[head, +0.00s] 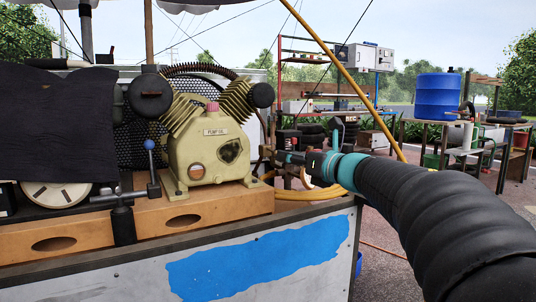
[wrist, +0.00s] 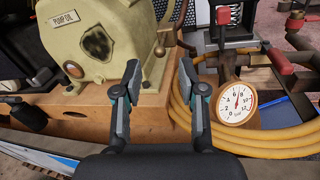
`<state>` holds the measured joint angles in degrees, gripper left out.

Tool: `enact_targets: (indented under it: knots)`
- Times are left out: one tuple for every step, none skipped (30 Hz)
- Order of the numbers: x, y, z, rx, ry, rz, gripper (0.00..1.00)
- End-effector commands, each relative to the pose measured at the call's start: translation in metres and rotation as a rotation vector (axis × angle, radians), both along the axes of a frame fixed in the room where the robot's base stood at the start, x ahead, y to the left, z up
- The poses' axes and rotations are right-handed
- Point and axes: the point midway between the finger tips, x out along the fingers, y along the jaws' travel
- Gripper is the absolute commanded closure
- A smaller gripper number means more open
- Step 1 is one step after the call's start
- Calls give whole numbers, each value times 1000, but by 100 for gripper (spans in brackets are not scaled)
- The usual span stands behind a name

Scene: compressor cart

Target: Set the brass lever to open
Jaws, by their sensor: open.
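A brass-coloured lever with a rounded end (wrist: 160,48) shows in the wrist view, beside the right side of the cream pump body (wrist: 105,45). I cannot tell from its angle whether it is set open or closed. My gripper (wrist: 160,68) is open and empty, its two dark fingers pointing towards the lever's area with a clear gap between them. In the head view my gripper (head: 273,157) is at the right of the pump (head: 212,150), at the end of my black-sleeved arm. It hides part of the fittings there, and the lever cannot be made out.
A round pressure gauge (wrist: 237,103) stands right of my fingers. Red-handled valves (wrist: 281,62) and dark pipes are farther right. A coiled yellow hose (wrist: 275,142) lies around the gauge. A blue-knobbed lever (head: 150,146) stands left of the pump on the wooden base (head: 235,203).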

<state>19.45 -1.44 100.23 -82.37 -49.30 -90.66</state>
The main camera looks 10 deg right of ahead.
Motion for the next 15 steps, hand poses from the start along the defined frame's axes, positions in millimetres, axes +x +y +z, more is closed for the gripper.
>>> enact_targets:
  knots:
    - [9, 7, 0, 1, 1, 5, 59]
    - [14, 9, 0, 2, 1, 3, 59]
    - [20, 12, -1, 2, 1, 4, 59]
    - [24, 15, 0, 2, 1, 4, 59]
    - [28, 17, 0, 2, 0, 3, 59]
    - [33, 20, -1, 1, 2, 2, 59]
    - [37, 22, 0, 2, 1, 3, 59]
    - [40, 23, 0, 2, 0, 3, 59]
    - [44, 25, 0, 2, 1, 1, 59]
    - [46, 26, 0, 1, 2, 1, 59]
    - [48, 27, 0, 1, 2, 1, 59]
    - [50, 29, 0, 2, 1, 1, 59]
    - [52, 30, 0, 2, 1, 1, 59]
    - [53, 31, 0, 1, 0, 1, 59]
    - [54, 31, 0, 1, -1, 1, 59]
